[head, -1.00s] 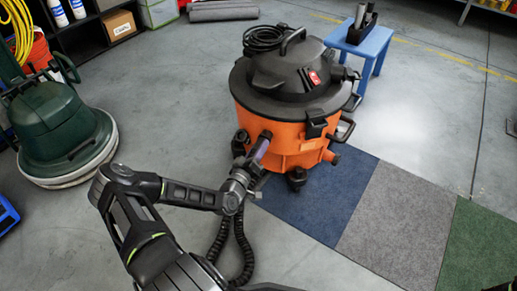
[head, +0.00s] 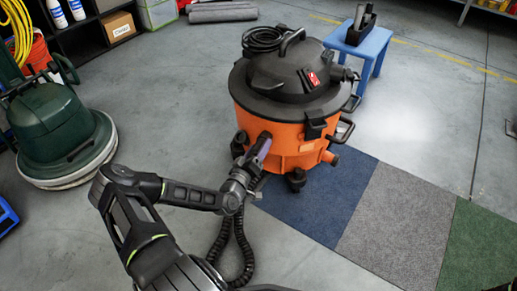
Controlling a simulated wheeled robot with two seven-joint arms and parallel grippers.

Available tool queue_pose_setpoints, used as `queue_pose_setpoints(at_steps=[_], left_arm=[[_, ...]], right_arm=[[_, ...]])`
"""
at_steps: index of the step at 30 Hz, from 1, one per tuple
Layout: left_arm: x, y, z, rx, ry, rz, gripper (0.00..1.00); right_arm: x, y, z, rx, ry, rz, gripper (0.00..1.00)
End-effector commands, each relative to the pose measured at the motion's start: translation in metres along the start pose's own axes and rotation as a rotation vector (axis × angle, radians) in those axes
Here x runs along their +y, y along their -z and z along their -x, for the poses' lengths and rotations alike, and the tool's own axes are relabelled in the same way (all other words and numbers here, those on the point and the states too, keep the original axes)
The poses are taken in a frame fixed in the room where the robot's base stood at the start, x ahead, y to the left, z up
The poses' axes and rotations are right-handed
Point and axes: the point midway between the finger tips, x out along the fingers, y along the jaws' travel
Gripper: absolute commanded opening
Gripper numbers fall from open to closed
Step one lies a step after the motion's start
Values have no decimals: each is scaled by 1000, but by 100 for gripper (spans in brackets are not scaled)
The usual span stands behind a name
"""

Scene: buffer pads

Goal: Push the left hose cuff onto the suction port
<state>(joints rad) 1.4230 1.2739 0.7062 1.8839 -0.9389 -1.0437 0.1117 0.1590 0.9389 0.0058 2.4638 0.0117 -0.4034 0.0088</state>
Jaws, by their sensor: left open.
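The orange shop vacuum (head: 285,133) with a black lid stands upright on the floor. The suction port is on its front left side, and a dark end (head: 265,137) shows there against the orange drum. A black corrugated hose (head: 247,262) hangs in a loop below my left wrist. My left gripper (head: 257,156) is at the port, pointing up and right toward the drum, and is open. A purple-grey part shows between the gripper and the drum; I cannot tell whether it is the hose cuff or a finger. How far the cuff sits on the port is hidden. My right gripper is not in view.
A blue stool (head: 368,45) with a black item on it stands behind the vacuum. A green floor machine (head: 58,130) is at the left. Blue, grey (head: 395,218) and green floor mats lie at right. The floor between machine and vacuum is clear.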

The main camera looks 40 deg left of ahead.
Motion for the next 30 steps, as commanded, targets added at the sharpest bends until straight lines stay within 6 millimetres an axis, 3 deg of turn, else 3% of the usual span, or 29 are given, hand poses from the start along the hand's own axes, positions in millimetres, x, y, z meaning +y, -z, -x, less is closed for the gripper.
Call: queue_pose_setpoints(at_steps=[8,21,30], left_arm=[[0,0,4,-1,1,0,64],[1,1,68,-2,1,1,64],[0,0,78,0,0,0,64]], right_arm=[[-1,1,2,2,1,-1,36],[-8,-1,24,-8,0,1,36],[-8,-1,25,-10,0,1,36]])
